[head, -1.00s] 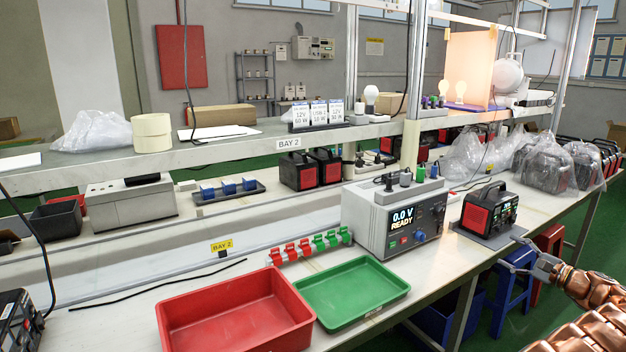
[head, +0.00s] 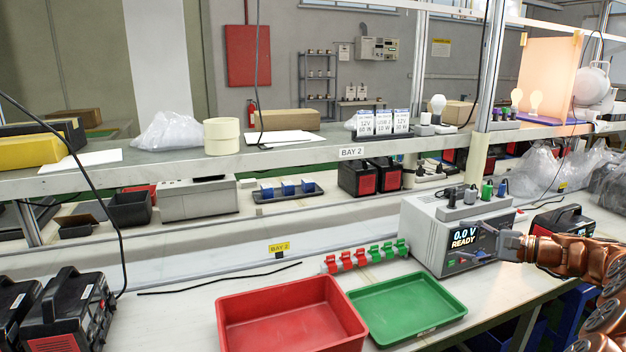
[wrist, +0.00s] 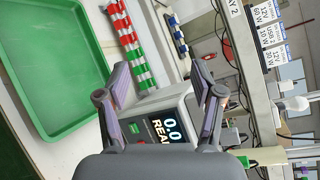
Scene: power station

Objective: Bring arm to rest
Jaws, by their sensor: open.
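My copper-coloured arm (head: 575,253) reaches in from the right edge of the head view. My gripper (head: 474,241) is at its end, pointing left, in front of the grey test unit (head: 424,232) whose screen reads "0.0 V READY". In the wrist view my gripper (wrist: 160,68) shows two fingers spread apart with nothing between them. The test unit (wrist: 167,107) lies behind the fingers there. I cannot tell whether the gripper touches the unit.
A red tray (head: 280,318) and a green tray (head: 410,305) stand on the bench, left of the arm. Red and green clips (head: 365,256) lie behind them. A black-and-red power pack (head: 562,220) stands right of the unit. A shelf (head: 225,160) runs above the bench.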

